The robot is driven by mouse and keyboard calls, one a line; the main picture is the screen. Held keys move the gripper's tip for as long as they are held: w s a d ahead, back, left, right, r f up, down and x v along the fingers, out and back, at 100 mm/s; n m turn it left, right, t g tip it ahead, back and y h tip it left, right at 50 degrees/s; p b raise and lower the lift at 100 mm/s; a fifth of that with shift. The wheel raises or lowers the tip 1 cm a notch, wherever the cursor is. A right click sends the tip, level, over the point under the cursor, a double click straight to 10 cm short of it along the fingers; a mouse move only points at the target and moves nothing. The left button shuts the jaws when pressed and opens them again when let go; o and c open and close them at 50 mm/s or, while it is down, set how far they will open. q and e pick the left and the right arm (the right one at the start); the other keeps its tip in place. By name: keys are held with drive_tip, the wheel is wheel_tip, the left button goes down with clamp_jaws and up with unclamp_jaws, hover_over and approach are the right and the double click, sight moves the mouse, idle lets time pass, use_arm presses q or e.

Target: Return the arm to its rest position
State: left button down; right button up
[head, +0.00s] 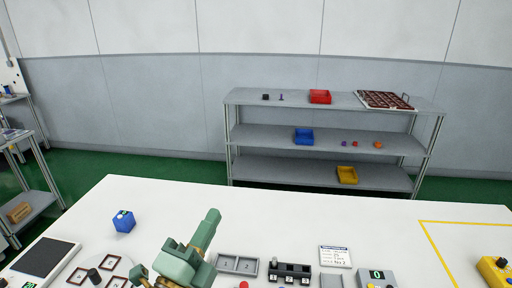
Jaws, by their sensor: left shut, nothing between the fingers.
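My left gripper (208,224) is in the lower middle of the head view, above the white table (350,215). It is green, and its fingers are together, pointing up and away. Nothing shows between the fingers. Part of my left arm shows below it at the bottom edge. My right gripper is not in the view.
A grey two-slot tray (237,265), a black numbered block (290,272), a label card (335,257) and a display box (377,279) line the front. A yellow-outlined area (430,222) lies right. A shelf (330,137) stands behind.

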use_arm(q)
drive_tip(key=s+a+f+n+g+y, duration=0.4)
drive_tip(key=a+f+n+g+y, duration=0.2)
drive_tip(key=a+f+n+y, duration=0.75)
drive_tip(key=s+a+f+n+g, duration=0.2)
drive_tip(key=s+a+f+g, duration=0.55)
drive_tip(key=s+f, duration=0.35)
drive_tip(key=s+d+f+g+h, duration=0.1)
drive_tip(key=s+d+f+h, duration=0.15)
drive_tip(key=f, duration=0.95)
drive_tip(key=s+d+f+g+h, duration=0.1)
drive_tip(key=s+f+g, duration=0.15)
drive_tip(key=f, duration=0.95)
drive_tip(key=s+f+n+g, duration=0.1)
drive_tip(key=s+f, duration=0.7)
drive_tip(key=s, duration=0.2)
drive_tip(key=s+f+n+g+h, duration=0.1)
drive_tip(key=s+f+n, duration=0.1)
drive_tip(key=s+f, duration=0.6)
drive_tip(key=s, duration=0.3)
drive_tip(key=shift+s+d+f, duration=0.15)
drive_tip(key=shift+f, duration=0.2)
